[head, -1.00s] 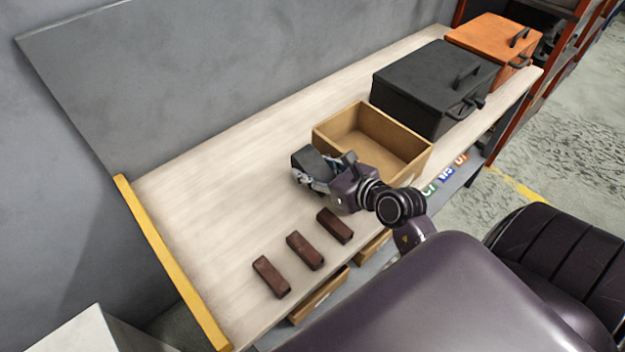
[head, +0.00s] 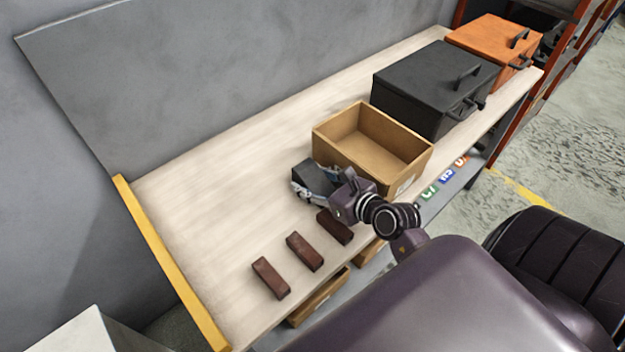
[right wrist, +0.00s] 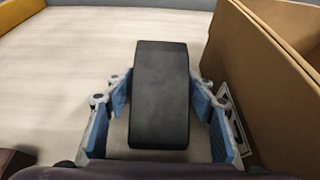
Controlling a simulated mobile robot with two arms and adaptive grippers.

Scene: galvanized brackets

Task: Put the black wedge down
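The black wedge (head: 314,178) lies on the pale bench top, just left of the open wooden box. In the right wrist view the wedge (right wrist: 160,95) is a dark block between the two blue-padded fingers. The gripper's fingers and body hide part of the wedge in the head view. My left gripper is not in view.
The wooden box (head: 421,163) stands close to the right of the gripper. Three dark brown blocks (head: 271,278) lie in a row towards the front left. A black lidded case (head: 420,95) and an orange case (head: 485,45) stand farther back.

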